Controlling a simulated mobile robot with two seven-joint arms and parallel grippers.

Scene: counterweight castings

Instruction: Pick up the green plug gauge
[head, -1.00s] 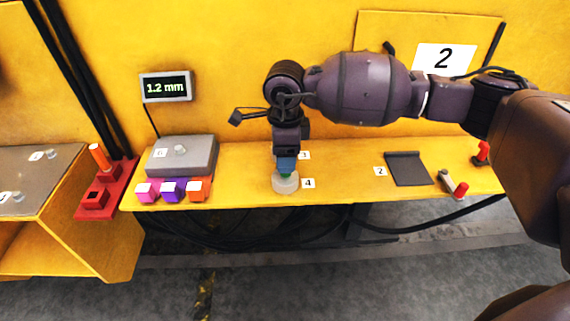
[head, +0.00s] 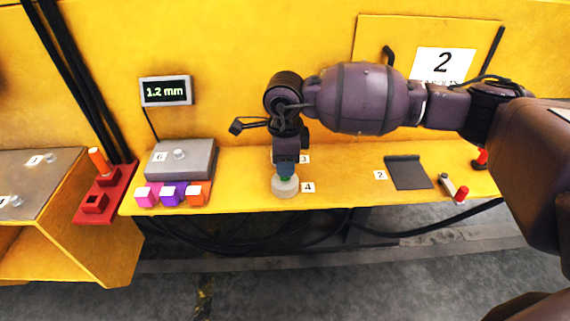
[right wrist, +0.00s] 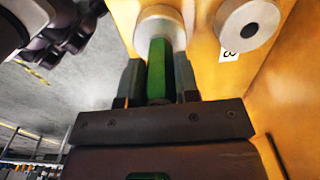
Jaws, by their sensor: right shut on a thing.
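The green plug gauge (right wrist: 157,72) is a green handle held between the two fingers of my right gripper (right wrist: 157,82). In the head view only a small bit of green (head: 286,179) shows below the right gripper (head: 286,172), which points straight down. The gauge's far end meets a pale round piece (head: 285,188) on the yellow shelf beside label 4; this piece also shows in the right wrist view (right wrist: 160,27). Whether the gauge is still seated in it I cannot tell. My left gripper is not in view.
A grey ring with a dark hole (right wrist: 249,22) lies close by at label 3. Left on the shelf are a grey box (head: 182,160) and pink, purple and orange cubes (head: 172,194). A dark pad (head: 408,172) lies to the right. A red holder (head: 107,195) stands far left.

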